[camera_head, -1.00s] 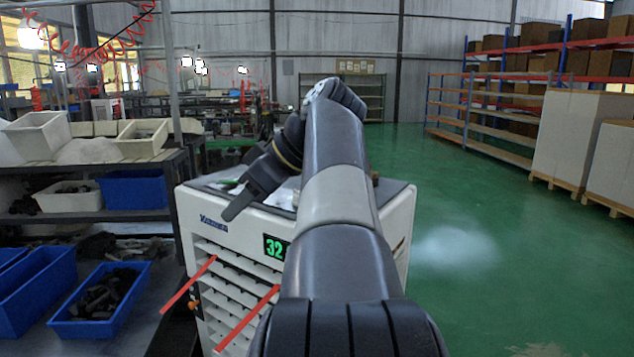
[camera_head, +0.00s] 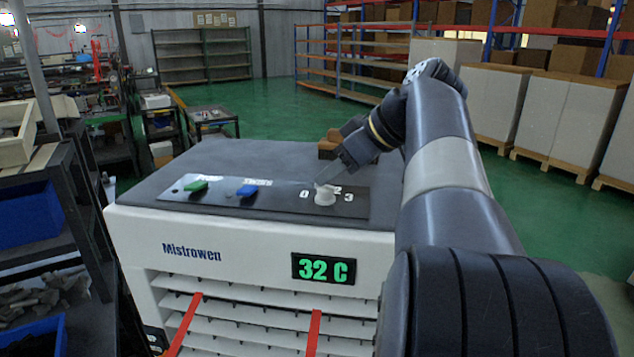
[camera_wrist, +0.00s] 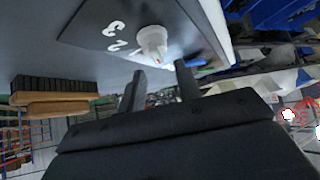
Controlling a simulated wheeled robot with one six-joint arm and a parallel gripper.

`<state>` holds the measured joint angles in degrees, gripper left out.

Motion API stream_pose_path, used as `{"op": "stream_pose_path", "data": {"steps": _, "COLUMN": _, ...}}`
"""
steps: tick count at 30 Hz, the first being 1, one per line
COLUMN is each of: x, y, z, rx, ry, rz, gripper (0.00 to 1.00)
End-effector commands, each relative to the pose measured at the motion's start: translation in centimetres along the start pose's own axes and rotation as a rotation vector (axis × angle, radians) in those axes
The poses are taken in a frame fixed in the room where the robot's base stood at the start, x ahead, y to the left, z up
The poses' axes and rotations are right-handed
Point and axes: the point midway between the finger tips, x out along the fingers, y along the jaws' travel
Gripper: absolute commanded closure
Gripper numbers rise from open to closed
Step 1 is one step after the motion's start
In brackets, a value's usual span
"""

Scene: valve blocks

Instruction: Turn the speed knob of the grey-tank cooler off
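The cooler (camera_head: 250,240) is a white cabinet with a dark grey top, a "Mistrowen" label and a green "32 C" display. Its white speed knob (camera_head: 325,195) stands on a dark panel at the top's front edge, among the marks 0, 2 and 3. My gripper (camera_head: 322,184) is just behind and above the knob in the head view. In the wrist view the knob (camera_wrist: 152,44) shows beyond the fingertips of my gripper (camera_wrist: 160,78), which are spread apart with nothing between them. The tank's colour cannot be told from these frames.
A green switch (camera_head: 196,186) and a blue switch (camera_head: 247,190) sit on the same panel, left of the knob. A brown block-like thing (camera_head: 328,147) is at the top's back edge. Black shelving with blue bins (camera_head: 30,212) stands close on the left. Green floor is open behind.

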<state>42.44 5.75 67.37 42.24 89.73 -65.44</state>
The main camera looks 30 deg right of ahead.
Motion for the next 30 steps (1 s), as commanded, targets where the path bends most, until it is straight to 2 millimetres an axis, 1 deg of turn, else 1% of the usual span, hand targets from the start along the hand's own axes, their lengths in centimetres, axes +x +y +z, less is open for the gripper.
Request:
{"op": "stream_pose_path", "data": {"steps": 1, "x": 1.0, "y": -0.1, "z": -0.1, "rx": 0.000, "ry": -0.001, "rz": -0.005, "gripper": 0.68}}
{"op": "stream_pose_path", "data": {"steps": 3, "x": 2.2, "y": -0.1, "z": -0.1, "rx": 0.000, "ry": -0.002, "rz": -0.004, "gripper": 0.68}}
{"op": "stream_pose_path", "data": {"steps": 6, "x": 3.6, "y": -0.1, "z": -0.1, "rx": 0.000, "ry": -0.001, "rz": -0.003, "gripper": 0.68}}
{"op": "stream_pose_path", "data": {"steps": 9, "x": 4.6, "y": 0.0, "z": -0.1, "rx": 0.000, "ry": -0.001, "rz": -0.001, "gripper": 0.68}}
{"op": "stream_pose_path", "data": {"steps": 13, "x": 5.2, "y": 0.0, "z": 0.0, "rx": 0.001, "ry": 0.000, "rz": 0.000, "gripper": 0.68}}
{"op": "stream_pose_path", "data": {"steps": 20, "x": 5.2, "y": 0.0, "z": 0.0, "rx": 0.001, "ry": 0.000, "rz": 0.001, "gripper": 0.68}}
{"op": "stream_pose_path", "data": {"steps": 23, "x": 5.2, "y": 0.0, "z": 0.0, "rx": 0.001, "ry": 0.000, "rz": 0.001, "gripper": 0.74}}
{"op": "stream_pose_path", "data": {"steps": 30, "x": 5.2, "y": 0.0, "z": 0.0, "rx": 0.001, "ry": -0.001, "rz": 0.001, "gripper": 0.94}}
